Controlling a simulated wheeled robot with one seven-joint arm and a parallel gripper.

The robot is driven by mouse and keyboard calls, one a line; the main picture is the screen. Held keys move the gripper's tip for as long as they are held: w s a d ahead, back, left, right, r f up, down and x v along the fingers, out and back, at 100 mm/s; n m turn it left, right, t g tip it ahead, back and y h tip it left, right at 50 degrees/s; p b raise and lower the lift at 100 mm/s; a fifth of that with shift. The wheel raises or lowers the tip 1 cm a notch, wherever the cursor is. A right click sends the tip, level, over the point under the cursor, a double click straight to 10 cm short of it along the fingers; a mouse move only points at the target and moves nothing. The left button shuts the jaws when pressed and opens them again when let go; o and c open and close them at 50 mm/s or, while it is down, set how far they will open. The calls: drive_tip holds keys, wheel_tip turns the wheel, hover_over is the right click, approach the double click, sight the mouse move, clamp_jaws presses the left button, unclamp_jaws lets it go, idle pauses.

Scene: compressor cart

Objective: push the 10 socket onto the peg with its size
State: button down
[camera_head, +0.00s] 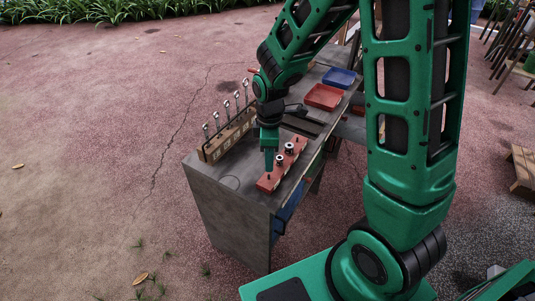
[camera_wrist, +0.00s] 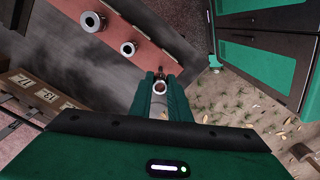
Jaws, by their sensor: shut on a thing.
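My gripper (camera_head: 269,165) points down over the near end of the red peg rail (camera_head: 264,186). In the wrist view my gripper (camera_wrist: 160,90) is shut on a small silver socket (camera_wrist: 160,87), whose open end shows between the fingertips. A dark peg (camera_wrist: 161,70) shows just beyond the held socket, close to it. I cannot tell whether they touch. Two other sockets stand on the rail, the nearer one (camera_head: 280,161) and the farther one (camera_head: 289,148). They also show in the wrist view (camera_wrist: 129,48). The size marks on the rail are not readable.
A wooden rack (camera_head: 228,136) with several upright wrenches stands left of the rail on the grey cart top (camera_head: 225,172). In the wrist view its labels (camera_wrist: 42,93) show numbers. Red (camera_head: 323,97) and blue (camera_head: 340,78) trays lie farther back.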

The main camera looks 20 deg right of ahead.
drive_tip(key=shift+f, duration=0.95)
drive_tip(key=shift+s+f, duration=0.1)
drive_tip(key=shift+f, duration=1.55)
idle(1.1)
drive_tip(key=c, duration=1.6)
unclamp_jaws()
drive_tip(key=shift+r, duration=0.1)
wheel_tip(320, 180, up, 11)
drive_tip(key=shift+f, duration=0.2)
drive_tip(key=s+d+r+m, duration=0.7)
drive_tip(key=s+d+m, duration=0.1)
drive_tip(key=d, duration=0.3)
drive_tip(key=s+d+r+m, duration=0.1)
drive_tip(key=s+d+m, duration=0.1)
drive_tip(key=s+m, duration=0.2)
drive_tip(key=s+d+r+m, duration=0.1)
drive_tip(key=s+d+m, duration=0.1)
drive_tip(key=s, duration=0.4)
drive_tip(key=s+d+r+m, duration=0.1)
drive_tip(key=s+d+m, duration=0.1)
drive_tip(key=s+m, duration=0.3)
drive_tip(key=shift+s+d+r+m, duration=0.1)
drive_tip(key=shift+r+m, duration=0.2)
drive_tip(key=shift+r, duration=0.05)
